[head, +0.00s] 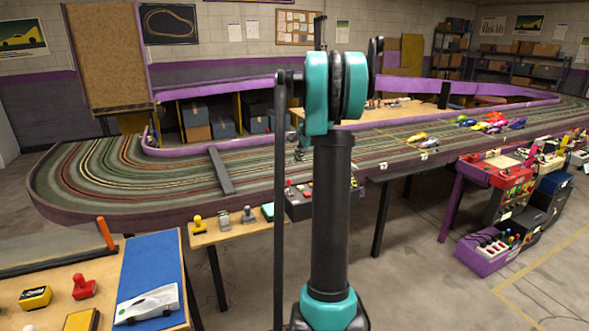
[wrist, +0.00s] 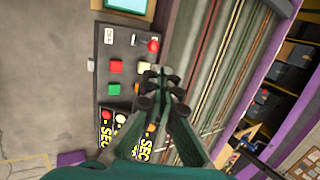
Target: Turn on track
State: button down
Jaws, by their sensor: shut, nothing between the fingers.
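The slot track (head: 100,165) is a long, multi-lane loop with purple walls in the head view; its striped lanes also show in the wrist view (wrist: 208,60). A dark control box (head: 298,207) stands at the track's near edge, partly hidden by my arm. In the wrist view, the control panel (wrist: 104,78) carries a red button (wrist: 115,67), a green button (wrist: 113,89), a white button (wrist: 144,67) and a red knob (wrist: 153,46). My gripper (wrist: 158,77) is shut and empty, in front of the panel's track side. Contact cannot be told.
Several toy cars (head: 490,122) sit on the track at the right. A small bench (head: 235,228) with controllers adjoins the near edge. A wooden table (head: 60,290) with a blue mat is at lower left. Red racks (head: 495,170) stand at right. Floor between is open.

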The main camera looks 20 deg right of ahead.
jog(key=v, duration=0.4)
jog(key=shift+r, duration=0.5)
